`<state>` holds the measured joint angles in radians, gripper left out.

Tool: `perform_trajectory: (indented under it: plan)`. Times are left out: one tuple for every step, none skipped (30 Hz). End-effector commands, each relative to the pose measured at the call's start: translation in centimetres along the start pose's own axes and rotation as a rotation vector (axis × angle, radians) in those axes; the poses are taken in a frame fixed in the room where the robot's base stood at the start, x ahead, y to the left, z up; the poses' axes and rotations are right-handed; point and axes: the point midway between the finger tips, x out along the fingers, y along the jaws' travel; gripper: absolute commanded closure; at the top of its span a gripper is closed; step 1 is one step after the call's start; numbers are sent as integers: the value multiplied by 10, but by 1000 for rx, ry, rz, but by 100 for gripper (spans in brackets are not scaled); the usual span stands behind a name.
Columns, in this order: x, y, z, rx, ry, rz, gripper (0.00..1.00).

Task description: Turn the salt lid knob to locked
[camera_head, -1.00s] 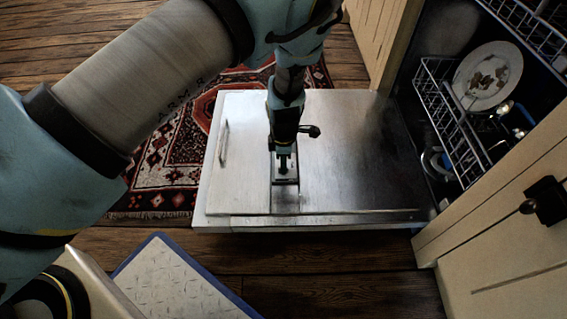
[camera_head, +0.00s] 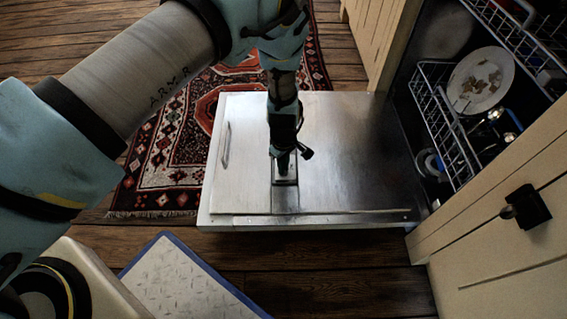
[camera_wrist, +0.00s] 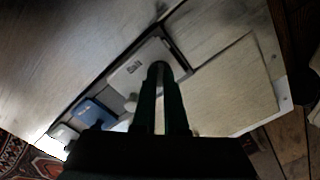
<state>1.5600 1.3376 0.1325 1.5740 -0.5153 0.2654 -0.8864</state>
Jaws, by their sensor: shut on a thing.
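The salt lid (camera_wrist: 129,76) is a light grey plate with dark lettering, set in a dark-edged recess of the open dishwasher door. In the head view the lid (camera_head: 291,182) shows only in part beneath my gripper (camera_head: 284,168). My gripper points straight down at the door, its fingertips at the lid. In the wrist view my gripper (camera_wrist: 160,72) has its two dark fingers close together on the lid's knob. The knob is mostly hidden between the fingers, so its pointer and lock marks cannot be read.
The dishwasher door (camera_head: 345,150) lies flat and open, mostly clear. A blue flap (camera_wrist: 92,112) sits beside the salt lid. The rack (camera_head: 437,115) with a soiled plate (camera_head: 481,81) is at the right. A cabinet front (camera_head: 500,240) borders the door at lower right.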

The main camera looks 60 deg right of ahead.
Motion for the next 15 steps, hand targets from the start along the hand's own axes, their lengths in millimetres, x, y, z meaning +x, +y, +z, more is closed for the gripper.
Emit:
perform_trajectory:
  plan:
    - [-2,0,-1,43,1,2,100]
    - [-2,0,-2,72,2,1,100]
    - [-2,0,-2,109,2,1,100]
    - [-1,0,-1,140,2,1,100]
    - [-1,0,-1,167,2,1,100]
    - [-1,0,-1,206,2,1,100]
    - [-1,0,-1,234,2,1,100]
    - [-1,0,-2,262,2,1,100]
    - [-1,0,-2,300,2,2,100]
    - [-1,0,-2,328,3,2,100]
    - [-1,0,-2,356,3,2,100]
    - [-1,1,-2,393,3,2,100]
    - [-1,1,-2,420,3,2,100]
    - [-1,1,-1,446,3,2,100]
    - [-1,1,-1,481,3,2,100]
